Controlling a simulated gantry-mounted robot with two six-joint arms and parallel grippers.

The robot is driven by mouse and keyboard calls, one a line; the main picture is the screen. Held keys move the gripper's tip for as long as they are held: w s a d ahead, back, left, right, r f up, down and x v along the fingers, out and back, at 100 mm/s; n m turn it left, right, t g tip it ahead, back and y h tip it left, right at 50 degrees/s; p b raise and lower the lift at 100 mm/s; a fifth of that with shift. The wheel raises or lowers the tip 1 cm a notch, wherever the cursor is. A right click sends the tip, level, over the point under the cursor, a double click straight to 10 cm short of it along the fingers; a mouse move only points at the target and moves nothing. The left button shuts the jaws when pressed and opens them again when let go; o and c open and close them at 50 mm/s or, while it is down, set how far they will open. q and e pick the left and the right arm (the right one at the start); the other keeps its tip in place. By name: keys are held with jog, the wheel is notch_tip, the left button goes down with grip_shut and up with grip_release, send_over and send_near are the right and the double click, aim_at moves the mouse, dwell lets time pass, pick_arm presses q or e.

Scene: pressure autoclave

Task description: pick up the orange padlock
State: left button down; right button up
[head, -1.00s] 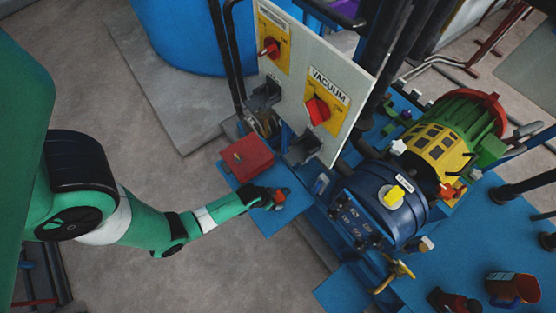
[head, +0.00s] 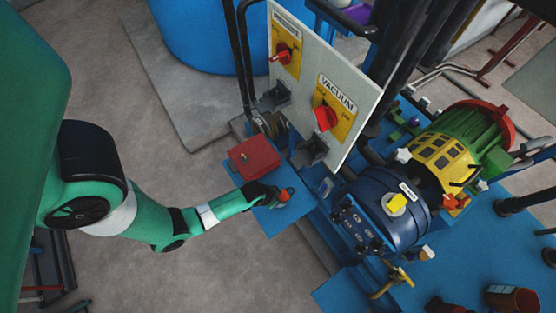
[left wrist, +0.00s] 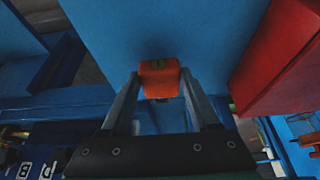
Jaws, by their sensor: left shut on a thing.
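The orange padlock (head: 285,194) is at my left gripper (head: 279,194), over the small blue shelf (head: 283,221) in the head view. In the left wrist view the padlock (left wrist: 160,80) sits between the two fingertips of my left gripper (left wrist: 160,88), which is shut on it. Blue surface shows behind it. I cannot tell whether the padlock touches the shelf. My right gripper is not in view.
A red box (head: 253,158) sits on the shelf close to the gripper; it also shows in the left wrist view (left wrist: 285,55). A white panel (head: 320,85) with red knobs stands behind. The blue autoclave vessel (head: 378,208) is to the right.

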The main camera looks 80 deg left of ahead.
pick_arm(q)
jog(key=s+d+r+p, duration=0.7)
jog(key=s+d+r, duration=0.1)
jog(key=s+r, duration=0.2)
jog(key=shift+s+d+p, duration=0.35)
jog(key=shift+s+d, duration=0.05)
jog(key=shift+s, duration=0.05)
